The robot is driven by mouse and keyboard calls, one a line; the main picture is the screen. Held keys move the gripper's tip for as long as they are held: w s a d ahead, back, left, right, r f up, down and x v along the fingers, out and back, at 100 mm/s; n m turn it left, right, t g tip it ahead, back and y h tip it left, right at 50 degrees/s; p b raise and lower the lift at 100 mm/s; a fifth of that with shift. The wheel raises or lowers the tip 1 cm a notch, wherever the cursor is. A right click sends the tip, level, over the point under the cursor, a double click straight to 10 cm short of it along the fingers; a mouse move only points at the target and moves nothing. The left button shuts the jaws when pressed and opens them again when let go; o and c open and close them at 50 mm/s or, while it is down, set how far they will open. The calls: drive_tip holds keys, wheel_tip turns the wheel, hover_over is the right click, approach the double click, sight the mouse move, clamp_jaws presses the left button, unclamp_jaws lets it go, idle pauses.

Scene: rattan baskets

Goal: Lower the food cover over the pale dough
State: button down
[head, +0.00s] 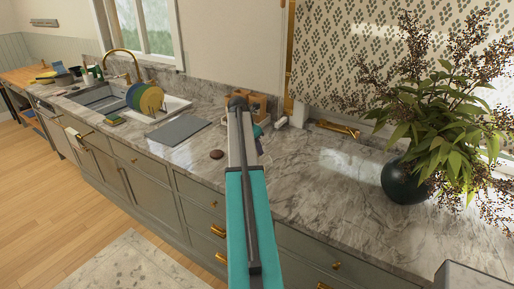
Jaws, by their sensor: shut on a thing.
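I cannot make out the food cover or the pale dough in the head view. My own arm rises through the middle of the picture and hides part of the marble counter (325,190) behind it. My gripper does not show; a small teal part peeks out to the right of the arm, and I cannot tell what it belongs to. What the gripper holds is hidden.
A small dark round object (217,154) and a grey board (179,130) lie left of my arm. A brown box-like object (259,106) is partly hidden behind it. Colored plates (145,98) stand by the sink. A dark vase (405,181) holds branches at right.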

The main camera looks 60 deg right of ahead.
drive_tip(key=shift+f, duration=0.25)
idle(0.4)
drive_tip(key=c, duration=1.5)
unclamp_jaws()
drive_tip(key=shift+b+v, duration=2.2)
drive_tip(key=shift+v, duration=4.7)
drive_tip(key=shift+a, duration=0.1)
drive_tip(key=shift+w, duration=0.1)
